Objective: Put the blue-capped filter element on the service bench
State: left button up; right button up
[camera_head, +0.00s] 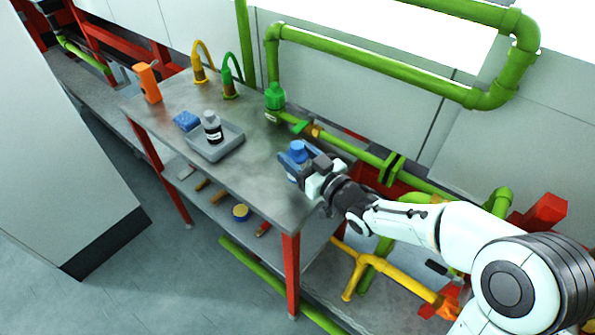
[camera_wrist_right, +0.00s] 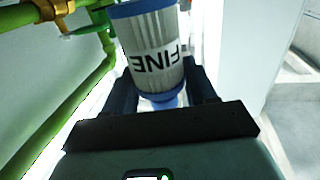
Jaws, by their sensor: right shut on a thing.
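The blue-capped filter element (camera_head: 298,150) is at the right end of the service bench (camera_head: 262,165). My right gripper (camera_head: 304,163) is shut on it, with the arm reaching in from the right. In the right wrist view the filter element (camera_wrist_right: 153,55) shows a pleated grey body, blue ends and a label reading "FINE". The dark fingers of my right gripper (camera_wrist_right: 160,95) stand on both sides of its lower end. I cannot tell whether the element touches the bench top. My left gripper is not in view.
A grey tray (camera_head: 228,141) with a dark bottle (camera_head: 212,128) stands mid-bench, beside a blue block (camera_head: 186,121). An orange tool (camera_head: 149,82) stands at the far left. Green pipes (camera_head: 380,75) run behind the bench. The bench's front right part is clear.

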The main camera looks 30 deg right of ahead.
jog(key=shift+f+b, duration=0.5)
jog(key=shift+f, duration=1.75)
jog(key=shift+f, duration=0.1)
jog(key=o, duration=1.1)
